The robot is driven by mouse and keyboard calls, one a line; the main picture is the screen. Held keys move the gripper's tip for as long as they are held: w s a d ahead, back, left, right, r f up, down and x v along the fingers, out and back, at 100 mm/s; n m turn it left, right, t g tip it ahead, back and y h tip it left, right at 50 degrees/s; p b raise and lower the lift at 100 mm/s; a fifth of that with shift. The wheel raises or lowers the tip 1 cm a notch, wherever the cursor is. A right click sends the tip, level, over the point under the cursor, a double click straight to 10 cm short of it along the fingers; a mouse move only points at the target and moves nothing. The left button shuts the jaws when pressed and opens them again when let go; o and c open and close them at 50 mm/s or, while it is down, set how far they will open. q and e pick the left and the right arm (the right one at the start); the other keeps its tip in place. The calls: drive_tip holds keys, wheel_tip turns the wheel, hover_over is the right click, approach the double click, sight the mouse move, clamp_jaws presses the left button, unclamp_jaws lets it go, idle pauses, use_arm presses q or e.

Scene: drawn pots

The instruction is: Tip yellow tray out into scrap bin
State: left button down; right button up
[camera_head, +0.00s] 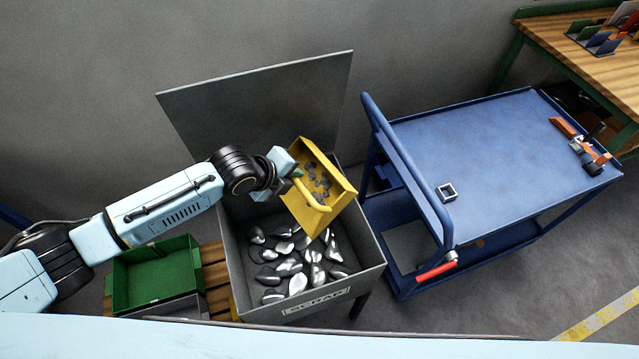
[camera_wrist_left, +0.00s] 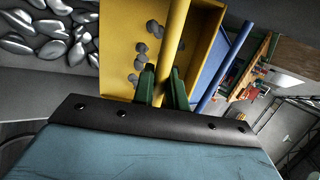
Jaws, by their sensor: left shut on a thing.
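The yellow tray (camera_head: 339,189) is held tilted above the scrap bin (camera_head: 374,252), toward its right side. Several dark grey pieces lie inside the tray. My left gripper (camera_head: 290,177) is shut on the tray's yellow handle bar; in the left wrist view its green fingers (camera_wrist_left: 161,86) close around the bar of the tray (camera_wrist_left: 115,50). The bin has a raised grey lid behind it and holds many shiny metal scraps (camera_head: 295,268), which also show in the left wrist view (camera_wrist_left: 40,42). My right gripper is not in view.
A blue cart (camera_head: 490,140) stands right of the bin, with a small square metal part (camera_head: 447,192) and an orange tool (camera_head: 580,145) on top. A green open box (camera_head: 155,272) sits left of the bin. A wooden workbench (camera_head: 590,60) is at the far right.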

use_arm(q)
drive_tip(key=shift+s+a+t+h, duration=0.25)
drive_tip(key=shift+a+t+h, duration=0.05)
drive_tip(key=shift+a, duration=0.05)
drive_tip(key=shift+r, duration=0.1)
idle(0.5)
drive_tip(key=shift+s+a+t+h+b, duration=0.5)
drive_tip(key=shift+s+a+h+b, duration=0.15)
drive_tip(key=shift+a, duration=0.1)
drive_tip(key=shift+a, duration=0.1)
idle(0.4)
drive_tip(key=shift+s+a+f+t+h+b, duration=0.2)
drive_tip(key=shift+s+a+t+h+b, duration=0.45)
drive_tip(key=shift+b, duration=0.25)
drive_tip(key=shift+w, duration=0.1)
